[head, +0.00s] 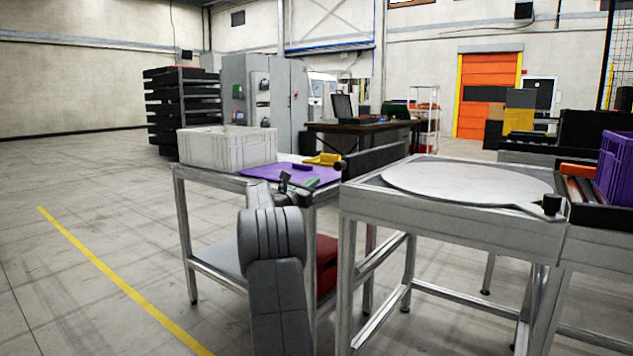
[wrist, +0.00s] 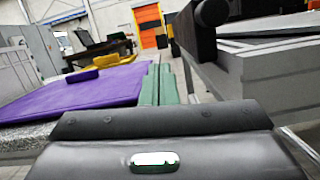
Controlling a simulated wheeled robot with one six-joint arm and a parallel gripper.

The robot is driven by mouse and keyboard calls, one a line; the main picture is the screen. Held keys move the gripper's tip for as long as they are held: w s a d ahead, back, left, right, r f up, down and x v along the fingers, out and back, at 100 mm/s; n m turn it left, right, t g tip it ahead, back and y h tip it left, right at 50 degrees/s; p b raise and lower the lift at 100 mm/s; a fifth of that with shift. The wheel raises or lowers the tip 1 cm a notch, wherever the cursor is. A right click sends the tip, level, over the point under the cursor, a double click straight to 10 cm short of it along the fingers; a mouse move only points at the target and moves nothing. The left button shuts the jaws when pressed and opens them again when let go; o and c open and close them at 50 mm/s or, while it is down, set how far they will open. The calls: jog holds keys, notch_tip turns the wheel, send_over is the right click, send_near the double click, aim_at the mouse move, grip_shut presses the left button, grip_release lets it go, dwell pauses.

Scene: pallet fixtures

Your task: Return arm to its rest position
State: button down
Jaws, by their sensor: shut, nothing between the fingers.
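My grey arm rises in the lower middle of the head view and reaches forward to the near edge of the side table (head: 222,179). My gripper (head: 311,182) is small there, its green fingers beside the purple mat (head: 262,174). In the wrist view my gripper (wrist: 160,75) points forward, with its two green fingers side by side, shut and empty. The purple mat (wrist: 70,100) lies to the left of the fingers in that view.
A white crate (head: 225,147) and a yellow item (head: 323,159) are on the side table. A table with a round plate (head: 465,180) stands right, bearing a dark roller (wrist: 212,12) close to my gripper. A purple crate (head: 615,168) is far right. The left floor is clear.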

jog(key=s+a+p, duration=0.1)
jog(key=s+a, duration=0.4)
jog(key=shift+s+a+f, duration=0.15)
jog(key=shift+s+f, duration=0.1)
jog(key=shift+s, duration=0.1)
